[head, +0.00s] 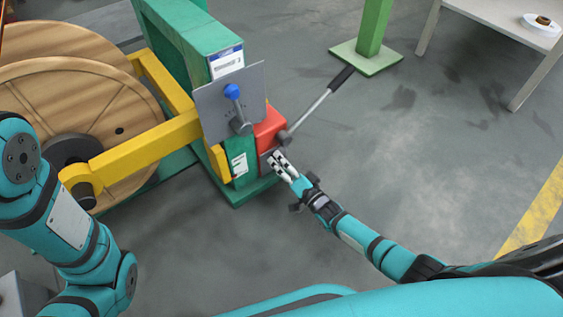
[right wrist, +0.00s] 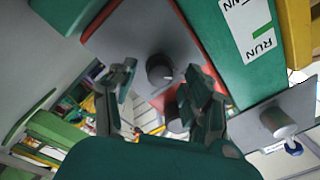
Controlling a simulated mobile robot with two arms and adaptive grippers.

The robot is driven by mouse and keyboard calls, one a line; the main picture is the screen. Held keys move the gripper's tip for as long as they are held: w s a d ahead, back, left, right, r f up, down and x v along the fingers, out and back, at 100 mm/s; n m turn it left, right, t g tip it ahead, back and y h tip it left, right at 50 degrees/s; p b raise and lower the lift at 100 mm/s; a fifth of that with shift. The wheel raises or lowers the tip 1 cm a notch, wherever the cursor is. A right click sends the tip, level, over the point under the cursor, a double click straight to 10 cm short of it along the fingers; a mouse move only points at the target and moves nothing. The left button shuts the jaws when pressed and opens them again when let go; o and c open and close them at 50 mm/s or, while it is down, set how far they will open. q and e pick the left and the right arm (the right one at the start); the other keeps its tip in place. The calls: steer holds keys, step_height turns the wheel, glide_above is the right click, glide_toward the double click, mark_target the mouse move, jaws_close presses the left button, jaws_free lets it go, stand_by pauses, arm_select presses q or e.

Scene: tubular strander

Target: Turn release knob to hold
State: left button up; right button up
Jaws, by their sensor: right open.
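The release knob, a dark round knob (right wrist: 160,68) with a small light mark at its right side, sits on a grey face plate (right wrist: 122,35) with a red edge. My right gripper (right wrist: 158,88) is open, its fingers apart on either side of the knob in the right wrist view; I cannot tell whether they touch it. In the head view the right gripper (head: 279,160) is close to the front of the red box (head: 270,127), and the knob cannot be made out there. My left arm shows at the left, but its gripper is out of view.
A green post (head: 197,42) carries a grey plate with a blue-tipped lever (head: 233,92). A black-handled lever (head: 318,100) slants up right from the red box.

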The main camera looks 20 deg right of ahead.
steer(key=v, duration=1.1)
steer(key=shift+s, duration=0.35)
steer(key=shift+d, duration=0.1)
